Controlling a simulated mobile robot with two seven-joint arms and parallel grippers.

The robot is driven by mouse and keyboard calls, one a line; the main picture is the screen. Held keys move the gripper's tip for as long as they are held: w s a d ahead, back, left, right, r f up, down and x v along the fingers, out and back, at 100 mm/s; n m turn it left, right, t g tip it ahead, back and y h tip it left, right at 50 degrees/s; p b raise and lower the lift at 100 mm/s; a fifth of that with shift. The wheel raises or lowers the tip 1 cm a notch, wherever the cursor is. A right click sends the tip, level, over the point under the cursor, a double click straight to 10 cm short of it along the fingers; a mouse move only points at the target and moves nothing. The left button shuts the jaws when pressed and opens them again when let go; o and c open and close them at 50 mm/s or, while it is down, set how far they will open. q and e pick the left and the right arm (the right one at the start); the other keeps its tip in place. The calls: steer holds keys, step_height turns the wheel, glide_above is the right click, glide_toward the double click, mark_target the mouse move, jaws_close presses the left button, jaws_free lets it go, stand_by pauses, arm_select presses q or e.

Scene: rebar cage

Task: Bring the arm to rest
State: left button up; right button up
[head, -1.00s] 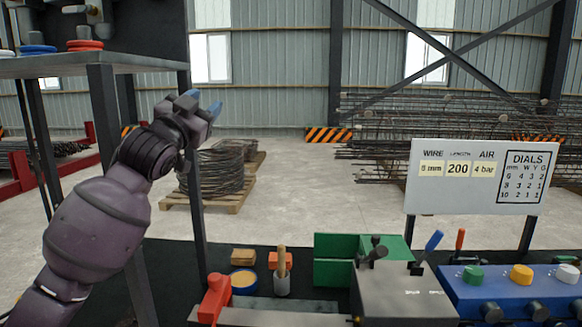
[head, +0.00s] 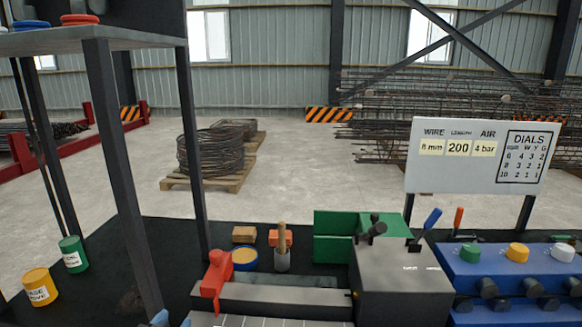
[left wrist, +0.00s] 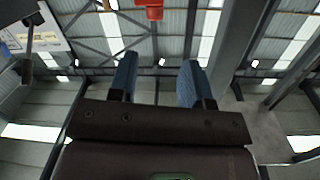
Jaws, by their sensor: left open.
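My left gripper (head: 172,319) shows only as blue fingertips at the bottom edge of the head view, low in front of the bench; the rest of the arm is out of that view. In the left wrist view my left gripper (left wrist: 158,82) is open, its two blue fingers apart with nothing between them. That camera faces up toward the roof beams and windows. A red part (left wrist: 150,10) shows at the top of the wrist view, beyond the fingers. My right gripper is in neither view.
A dark shelf frame (head: 122,180) stands at the left, with yellow (head: 40,287) and green (head: 73,254) cans near its foot. The bench holds a red clamp (head: 215,280), a grey machine (head: 400,290) and a blue dial box (head: 510,275). A sign (head: 475,165) stands behind.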

arm_select(q)
steer(key=s+a+f+n+g+y, duration=0.2)
steer(key=s+a+f+n+g, duration=0.1)
steer(key=s+f, duration=1.4)
steer(key=shift+s+a+f+g+y, duration=0.25)
steer(key=shift+s+g, duration=0.65)
steer(key=shift+s, duration=1.1)
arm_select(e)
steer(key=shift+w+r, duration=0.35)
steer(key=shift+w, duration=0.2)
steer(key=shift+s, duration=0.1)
